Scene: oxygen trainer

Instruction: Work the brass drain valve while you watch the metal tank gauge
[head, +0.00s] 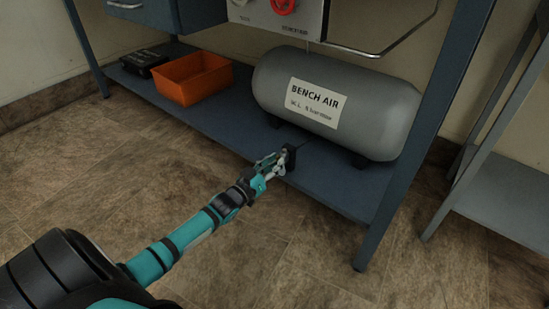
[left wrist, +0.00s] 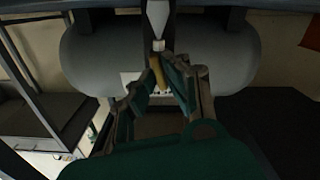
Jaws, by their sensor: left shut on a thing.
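The grey tank (head: 345,95) labelled BENCH AIR lies on its side on the blue lower shelf. My left gripper (head: 272,164) reaches the shelf's front edge below the tank, beside a small dark block (head: 290,157). In the left wrist view, a brass-coloured lever (left wrist: 158,72), seemingly the drain valve's, hangs below a pale fitting (left wrist: 158,22). The left gripper's fingers (left wrist: 156,88) are around this lever, shut on it. The valve is too small to make out in the head view. No gauge face shows in either view. My right gripper is out of view.
An orange bin (head: 192,92) and a black case (head: 144,62) stand left on the lower shelf (head: 330,185). A panel with a red knob (head: 284,5) is above. A blue bench leg (head: 415,150) stands right. The floor in front is clear.

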